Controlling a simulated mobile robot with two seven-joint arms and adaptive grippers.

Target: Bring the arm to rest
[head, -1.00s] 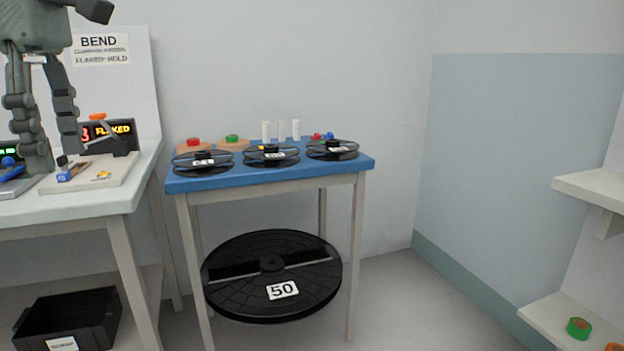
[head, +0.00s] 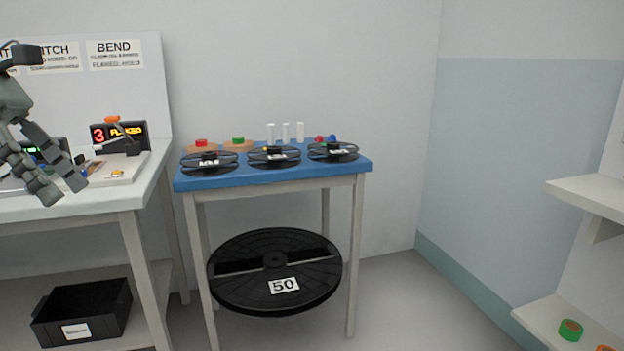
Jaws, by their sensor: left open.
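My left gripper (head: 62,190) shows at the left edge of the head view. Its grey jointed fingers are open and point down and to the right, over the front of the white bench (head: 110,204). I see nothing held between the fingers. A blue-handled item (head: 74,180) lies behind the fingers and is partly hidden by them. Beside them on the bench is a pale board (head: 118,170) with a clamp-like device and a display (head: 118,134) reading 3 and a partly covered word. My right gripper is not in view.
A blue-topped table (head: 232,179) carries several black reels (head: 274,154), red and green buttons and white cylinders. A large black disc (head: 268,295) marked 50 sits below. A black bin (head: 80,310) is under the bench. White shelves (head: 585,191) stand at the right. Floor between is clear.

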